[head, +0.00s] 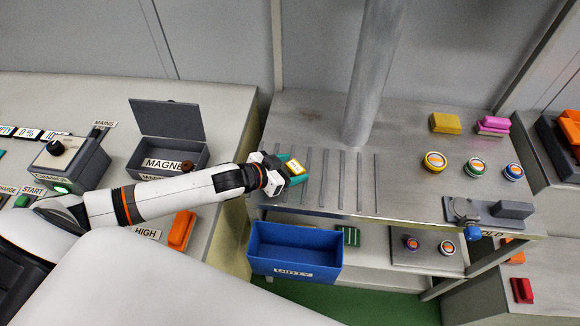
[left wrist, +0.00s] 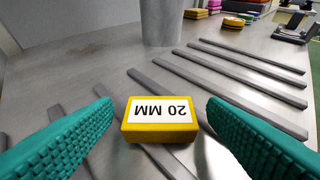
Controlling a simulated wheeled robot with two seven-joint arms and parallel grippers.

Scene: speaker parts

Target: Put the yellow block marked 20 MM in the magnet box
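The yellow block (head: 294,167) with a white 20 MM label lies on the slatted left part of the grey metal table. In the left wrist view the block (left wrist: 160,122) sits between the fingertips, its label upside down. My left gripper (head: 288,169) is open with teal ridged fingers on either side of the block. In the left wrist view, gaps show between the fingers and the block. The magnet box (head: 199,158) is a grey box with its lid raised, on the left bench, partly behind my left arm. My right gripper is not in view.
A thick grey post (head: 375,75) rises from the table behind the slats. A blue DIRTY bin (head: 295,247) sits lower, in front. A yellow block (head: 445,123) and several round tins (head: 434,161) stand at the right. A charger box (head: 72,160) stands left of the magnet box.

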